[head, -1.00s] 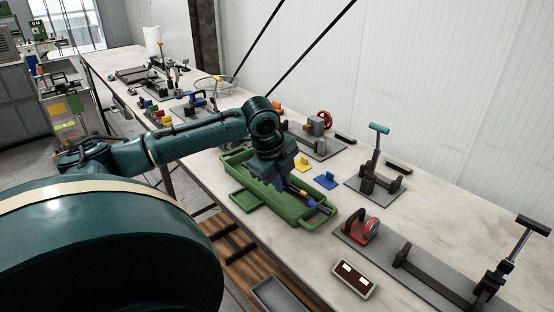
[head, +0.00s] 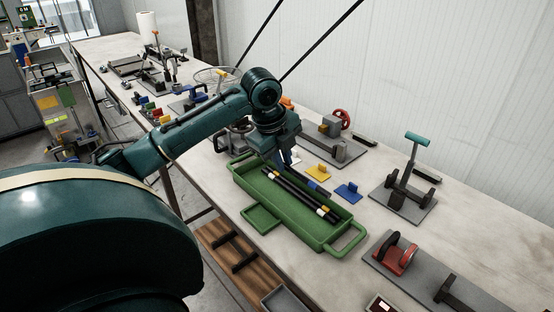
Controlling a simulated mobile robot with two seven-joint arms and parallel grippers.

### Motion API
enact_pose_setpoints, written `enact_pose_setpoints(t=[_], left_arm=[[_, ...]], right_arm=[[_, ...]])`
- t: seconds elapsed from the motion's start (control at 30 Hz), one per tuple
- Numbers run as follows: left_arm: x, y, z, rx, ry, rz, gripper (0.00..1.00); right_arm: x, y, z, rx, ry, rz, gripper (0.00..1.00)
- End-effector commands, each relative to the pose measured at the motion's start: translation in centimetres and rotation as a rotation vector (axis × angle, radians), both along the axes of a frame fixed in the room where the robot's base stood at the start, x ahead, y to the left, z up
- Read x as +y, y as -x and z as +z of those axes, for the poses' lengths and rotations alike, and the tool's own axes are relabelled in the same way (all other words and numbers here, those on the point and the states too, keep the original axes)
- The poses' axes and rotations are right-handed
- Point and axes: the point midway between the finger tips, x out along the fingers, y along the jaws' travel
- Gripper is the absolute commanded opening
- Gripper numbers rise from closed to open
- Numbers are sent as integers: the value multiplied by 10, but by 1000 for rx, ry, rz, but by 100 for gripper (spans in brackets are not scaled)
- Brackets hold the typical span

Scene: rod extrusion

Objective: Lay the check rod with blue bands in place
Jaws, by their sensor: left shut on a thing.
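The green tray (head: 256,240) stands on the bench in the middle of the head view. Black rods with pale yellow and white bands (head: 298,193) lie lengthwise in it. My left gripper (head: 287,160) is over the tray's far side, shut on the check rod with blue bands (head: 314,187). That rod slopes down to the right, above the tray's back edge; a blue band shows near its right part. Its other end is hidden by the gripper. My right gripper is not in view.
A yellow stand (head: 318,173) and a blue stand (head: 348,192) are behind the tray. A grey fixture with a teal handle (head: 417,139) is to the right. A fixture with a red part (head: 398,256) is at lower right. Bare bench lies between tray and fixtures.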

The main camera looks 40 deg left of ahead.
Motion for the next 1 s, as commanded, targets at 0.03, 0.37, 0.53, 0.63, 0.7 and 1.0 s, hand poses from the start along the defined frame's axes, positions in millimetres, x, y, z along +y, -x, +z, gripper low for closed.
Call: enact_pose_setpoints(t=[0.03, 0.37, 0.53, 0.63, 0.7, 1.0], left_arm=[[-1, -1, 1, -1, 1, -4, 0], [-3, -2, 2, 1, 0, -11, 0], [-2, -2, 2, 2, -1, -11, 0], [-3, -1, -2, 5, -1, -10, 0], [-3, -1, -6, 6, -1, -10, 0], [-2, -1, -36, 6, -1, -10, 0]], right_arm=[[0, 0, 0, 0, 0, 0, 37], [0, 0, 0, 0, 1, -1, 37], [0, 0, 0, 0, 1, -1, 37], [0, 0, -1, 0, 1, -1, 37], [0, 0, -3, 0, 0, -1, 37], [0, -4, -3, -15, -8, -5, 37]])
